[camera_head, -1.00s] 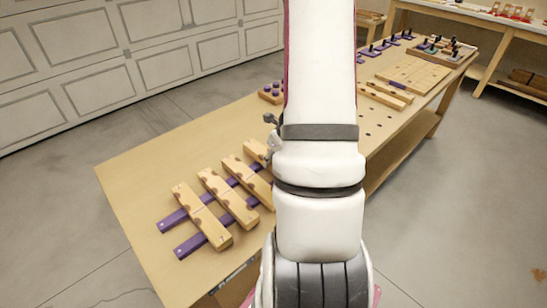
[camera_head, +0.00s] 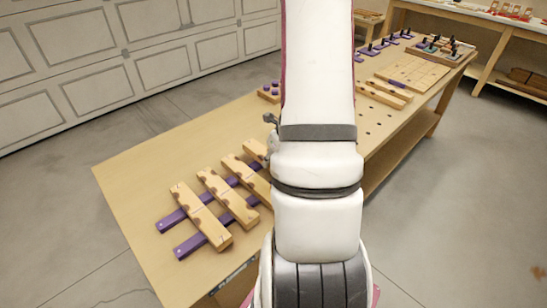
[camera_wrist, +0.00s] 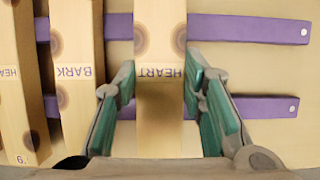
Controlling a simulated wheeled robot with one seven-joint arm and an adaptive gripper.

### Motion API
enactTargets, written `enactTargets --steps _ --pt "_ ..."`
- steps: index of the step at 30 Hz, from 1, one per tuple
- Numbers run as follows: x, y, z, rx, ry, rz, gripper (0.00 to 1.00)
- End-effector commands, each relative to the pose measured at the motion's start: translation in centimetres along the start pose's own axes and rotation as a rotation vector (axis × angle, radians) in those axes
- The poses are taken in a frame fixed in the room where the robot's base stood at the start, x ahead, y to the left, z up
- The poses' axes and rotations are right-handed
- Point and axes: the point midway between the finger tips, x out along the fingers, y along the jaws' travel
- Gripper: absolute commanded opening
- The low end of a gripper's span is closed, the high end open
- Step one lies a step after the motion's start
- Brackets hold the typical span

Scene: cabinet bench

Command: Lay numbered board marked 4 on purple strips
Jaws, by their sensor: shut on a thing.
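My gripper (camera_wrist: 161,95) is shut on a light wooden board (camera_wrist: 160,125) with HEART printed across it, its green pads at the board's two sides. No number shows on the held board. It lies across both purple strips, the far one (camera_wrist: 240,28) and the near one (camera_wrist: 265,107); whether it touches them I cannot tell. In the head view, my arm hides the gripper and much of this area, while the left ends of the strips (camera_head: 168,222) (camera_head: 186,247) show.
Left of the held board lie a board marked BARK (camera_wrist: 77,100) and a board marked 6 (camera_wrist: 18,100). In the head view several boards (camera_head: 201,214) cross the strips. A block with purple knobs (camera_head: 269,92) and more pieces (camera_head: 385,93) stand farther back. The bench's left end is clear.

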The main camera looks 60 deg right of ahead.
Motion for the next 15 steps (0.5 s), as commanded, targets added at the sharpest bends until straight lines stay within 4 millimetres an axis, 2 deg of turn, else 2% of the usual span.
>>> enactTargets --steps 15 --pt "0.65 0.0 -0.18 -0.001 0.0 0.0 0.05"
